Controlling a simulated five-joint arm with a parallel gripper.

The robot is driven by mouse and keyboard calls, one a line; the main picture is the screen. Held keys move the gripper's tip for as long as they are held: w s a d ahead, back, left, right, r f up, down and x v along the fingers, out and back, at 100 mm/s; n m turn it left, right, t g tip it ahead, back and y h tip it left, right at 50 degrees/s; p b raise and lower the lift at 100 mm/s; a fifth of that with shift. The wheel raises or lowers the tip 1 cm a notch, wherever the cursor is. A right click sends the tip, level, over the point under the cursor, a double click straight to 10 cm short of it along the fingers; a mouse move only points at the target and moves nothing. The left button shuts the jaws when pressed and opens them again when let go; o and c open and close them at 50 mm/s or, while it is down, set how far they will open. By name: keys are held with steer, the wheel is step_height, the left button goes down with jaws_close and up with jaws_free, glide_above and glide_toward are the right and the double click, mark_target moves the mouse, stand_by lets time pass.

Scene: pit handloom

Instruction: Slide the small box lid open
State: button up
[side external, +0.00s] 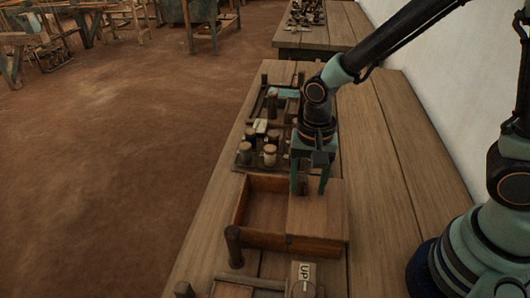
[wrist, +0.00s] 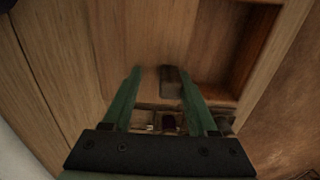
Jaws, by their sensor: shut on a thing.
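The small wooden box (side external: 262,240) stands on the bench in the side external view, its left part open and empty inside. Its flat lid (side external: 318,218) covers the right part; in the wrist view the lid (wrist: 150,35) lies below my gripper. My gripper (side external: 312,190) points down over the lid's far edge. Its green fingers are shut on the lid's small wooden knob (side external: 301,184). In the wrist view, the knob (wrist: 170,84) shows against the right finger of my gripper (wrist: 160,76); contact on the left is unclear.
A tray of spools (side external: 270,155) stands just beyond the box. A wooden peg (side external: 233,245) stands at the box's near left corner. A block marked UP (side external: 303,272) lies in front. The bench is clear to the right, up to the white wall.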

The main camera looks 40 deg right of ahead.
stand_by(0.4)
steer(key=shift+w+a, duration=0.25)
steer(key=shift+a, duration=0.05)
steer(key=shift+o, duration=0.8)
steer(key=shift+r, duration=3.25)
steer(key=s+d+r+n+t, duration=0.3)
steer(key=d+r+n+t, duration=0.2)
steer(key=d+r+n, duration=0.4)
steer(key=d+r, duration=0.1)
steer(key=d, duration=0.1)
steer(key=shift+d+r+t, duration=0.3)
steer(key=shift+d, duration=0.1)
